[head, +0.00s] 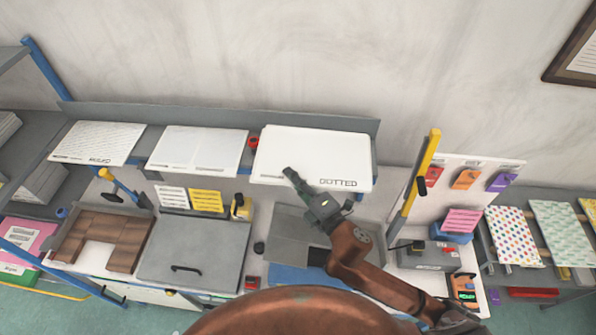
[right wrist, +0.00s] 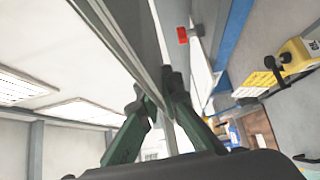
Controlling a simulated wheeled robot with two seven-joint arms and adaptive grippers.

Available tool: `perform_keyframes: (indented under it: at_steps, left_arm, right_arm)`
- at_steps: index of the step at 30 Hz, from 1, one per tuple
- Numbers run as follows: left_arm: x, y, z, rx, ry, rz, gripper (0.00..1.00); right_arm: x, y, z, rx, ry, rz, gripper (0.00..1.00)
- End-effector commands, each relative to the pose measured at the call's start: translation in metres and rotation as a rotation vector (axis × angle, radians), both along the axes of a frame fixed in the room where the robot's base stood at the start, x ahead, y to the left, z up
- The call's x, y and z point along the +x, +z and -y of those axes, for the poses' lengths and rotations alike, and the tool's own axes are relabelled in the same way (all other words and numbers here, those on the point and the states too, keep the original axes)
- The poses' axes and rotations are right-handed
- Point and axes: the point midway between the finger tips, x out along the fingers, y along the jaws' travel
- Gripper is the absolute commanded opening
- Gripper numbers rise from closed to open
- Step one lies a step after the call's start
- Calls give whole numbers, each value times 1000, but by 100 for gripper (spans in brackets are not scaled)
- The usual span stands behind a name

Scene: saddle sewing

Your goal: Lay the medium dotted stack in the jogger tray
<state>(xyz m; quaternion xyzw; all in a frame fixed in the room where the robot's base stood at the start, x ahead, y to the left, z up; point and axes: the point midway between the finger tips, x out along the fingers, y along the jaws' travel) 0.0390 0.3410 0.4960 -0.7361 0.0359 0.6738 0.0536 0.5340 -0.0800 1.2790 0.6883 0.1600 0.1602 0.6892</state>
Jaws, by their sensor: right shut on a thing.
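A white stack labelled DOTTED (head: 315,150) lies face up at the right end of the raised back shelf, overhanging its front edge; whether it touches the shelf is unclear. My right gripper (head: 290,172) is at its front edge, shut on it. In the right wrist view the green fingers (right wrist: 157,98) close on the thin edge of a flat sheet-like stack (right wrist: 125,35). A grey tray-like unit (head: 284,222), perhaps the jogger tray, sits on the bench below, partly hidden by my right arm. My left gripper is not in view.
Two other white stacks lie left on the shelf, one lined (head: 97,142) and one plainer (head: 197,148). A yellow-handled lever (head: 425,165) stands upright to the right. A grey lidded box (head: 192,252) and a wooden organiser (head: 104,235) fill the bench's left.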

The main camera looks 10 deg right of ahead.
Motion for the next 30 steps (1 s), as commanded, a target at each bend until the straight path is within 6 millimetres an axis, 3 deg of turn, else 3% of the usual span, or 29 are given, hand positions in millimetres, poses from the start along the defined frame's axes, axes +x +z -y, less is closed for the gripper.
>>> perform_keyframes:
  at_steps: [4, 10, 19, 24, 30]
  left_arm:
    - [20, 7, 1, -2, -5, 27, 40]
    - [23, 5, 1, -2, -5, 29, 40]
    - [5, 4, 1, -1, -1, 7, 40]
    - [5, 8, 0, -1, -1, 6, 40]
    - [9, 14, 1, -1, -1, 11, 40]
  right_arm:
    - [34, -13, 10, -1, -2, 3, 0]
    - [60, -47, 17, 2, -2, 1, 0]
    - [76, -68, 21, 1, 0, 3, 0]
    - [80, -92, 22, 4, -1, -1, 0]
    - [80, -99, 22, 0, 1, 3, 0]
